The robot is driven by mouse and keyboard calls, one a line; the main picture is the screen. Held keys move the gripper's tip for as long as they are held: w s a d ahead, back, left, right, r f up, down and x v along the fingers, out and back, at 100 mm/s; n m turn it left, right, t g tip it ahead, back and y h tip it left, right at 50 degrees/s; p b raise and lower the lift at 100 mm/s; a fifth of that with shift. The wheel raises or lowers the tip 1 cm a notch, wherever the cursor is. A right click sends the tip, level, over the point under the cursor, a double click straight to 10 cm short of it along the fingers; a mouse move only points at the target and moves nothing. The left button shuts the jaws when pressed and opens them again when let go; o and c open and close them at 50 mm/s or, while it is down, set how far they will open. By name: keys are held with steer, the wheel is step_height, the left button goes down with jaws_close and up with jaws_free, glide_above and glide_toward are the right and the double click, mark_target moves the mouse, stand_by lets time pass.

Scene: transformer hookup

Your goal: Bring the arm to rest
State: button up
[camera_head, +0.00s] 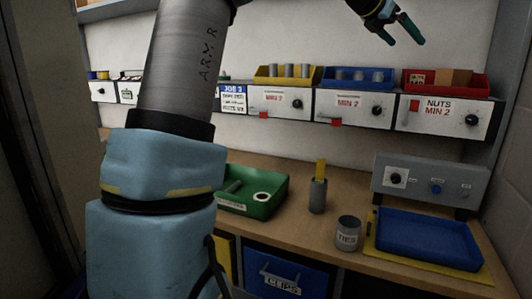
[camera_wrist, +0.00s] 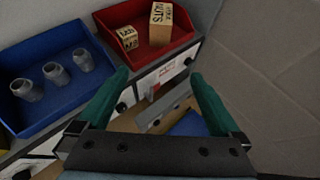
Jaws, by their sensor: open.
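My gripper (camera_head: 401,32) is raised high at the top right of the head view, above the shelf bins and in front of the back wall. Its two green fingers are apart with nothing between them. The wrist view shows the same open green fingers (camera_wrist: 158,100), with the red bin (camera_wrist: 178,52) and the blue bin (camera_wrist: 20,118) beyond them. My grey and light blue arm covers the left middle of the head view and hides part of the bench and shelf.
The shelf carries a yellow bin (camera_head: 287,84), blue bin (camera_head: 330,80) and red bin (camera_head: 473,90). On the bench (camera_head: 290,190) stand a green tray (camera_head: 235,207), a grey holder (camera_head: 318,196), a TIES can (camera_head: 347,236), a blue tray (camera_head: 420,239) and a grey panel (camera_head: 455,178).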

steer(key=s+a+f+m+y, duration=0.3)
steer(key=a+f+m+y, duration=0.65)
steer(key=a+f, duration=1.45)
steer(key=s+a+f+m+g, duration=0.1)
steer(key=s+a+f+m, duration=0.7)
steer(key=s+a+f, duration=0.1)
steer(key=shift+a+f+m+g, duration=0.35)
steer(key=shift+a+f, duration=0.25)
steer(key=shift+a, duration=0.6)
steer(key=s+a+f+m, duration=0.1)
steer(key=s+a, duration=0.1)
steer(key=s, duration=0.1)
steer(key=s+a+f+m+g+y, duration=0.1)
steer(key=s+a+f+m, duration=0.1)
steer(key=s, duration=0.1)
steer(key=s+a+f+m, duration=0.2)
steer(key=s+a, duration=0.1)
steer(key=shift+s+f+y, duration=0.1)
steer(key=shift+s+y, duration=0.1)
steer(key=shift+y, duration=0.15)
steer(key=shift+c, duration=0.2)
